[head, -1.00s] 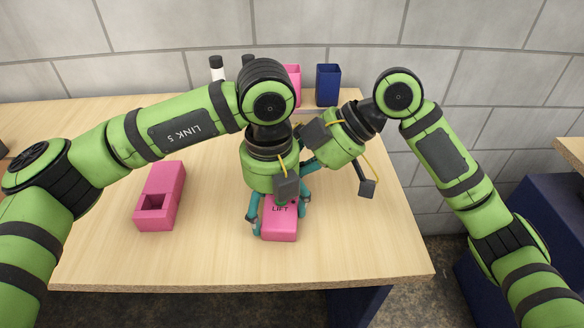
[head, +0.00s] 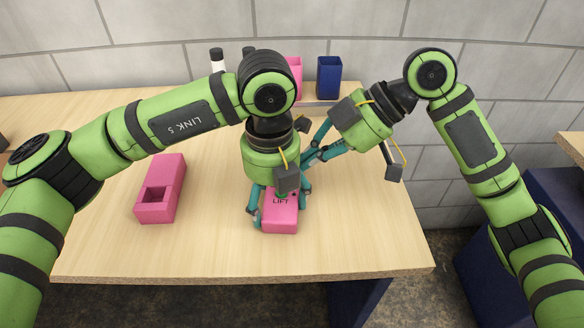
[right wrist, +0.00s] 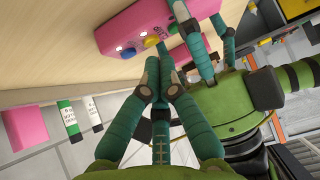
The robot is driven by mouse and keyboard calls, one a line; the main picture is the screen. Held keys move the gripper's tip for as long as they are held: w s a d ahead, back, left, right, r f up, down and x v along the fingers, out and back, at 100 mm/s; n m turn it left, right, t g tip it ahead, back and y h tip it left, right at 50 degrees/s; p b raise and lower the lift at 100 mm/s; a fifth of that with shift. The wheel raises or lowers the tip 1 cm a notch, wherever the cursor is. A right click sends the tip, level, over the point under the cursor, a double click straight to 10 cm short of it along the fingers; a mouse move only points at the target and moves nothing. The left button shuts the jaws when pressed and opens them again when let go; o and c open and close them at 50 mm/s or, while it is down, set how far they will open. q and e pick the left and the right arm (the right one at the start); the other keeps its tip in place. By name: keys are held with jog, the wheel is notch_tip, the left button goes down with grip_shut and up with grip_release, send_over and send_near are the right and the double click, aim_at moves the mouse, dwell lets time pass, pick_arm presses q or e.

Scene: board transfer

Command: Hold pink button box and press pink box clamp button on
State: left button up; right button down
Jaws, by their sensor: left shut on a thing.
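The pink button box (head: 280,214), marked LIFT, is on the table under my left gripper (head: 278,205). That gripper points down, with its teal fingers shut on the box's sides. In the right wrist view the pink button box (right wrist: 135,28) shows a yellow button (right wrist: 151,42), a blue button (right wrist: 173,28) and small lights on one face. My right gripper (head: 304,160) is behind and right of the box. In its wrist view its fingertips (right wrist: 159,62) come together, empty, close to the yellow button; contact cannot be told.
A pink block with a square opening (head: 160,190) lies on the left of the table (head: 210,255). The front right of the table is clear.

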jog(key=v, duration=0.5)
jog(key=shift+r, duration=0.25)
pick_arm(q)
jog(key=o, duration=1)
jog(key=shift+r+p, duration=2.15)
jog(key=shift+r, duration=1.85)
pick_arm(e)
notch_tip(320, 180, up, 4)
jog(key=shift+r, duration=0.15)
pick_arm(q)
jog(key=shift+s+f, duration=0.1)
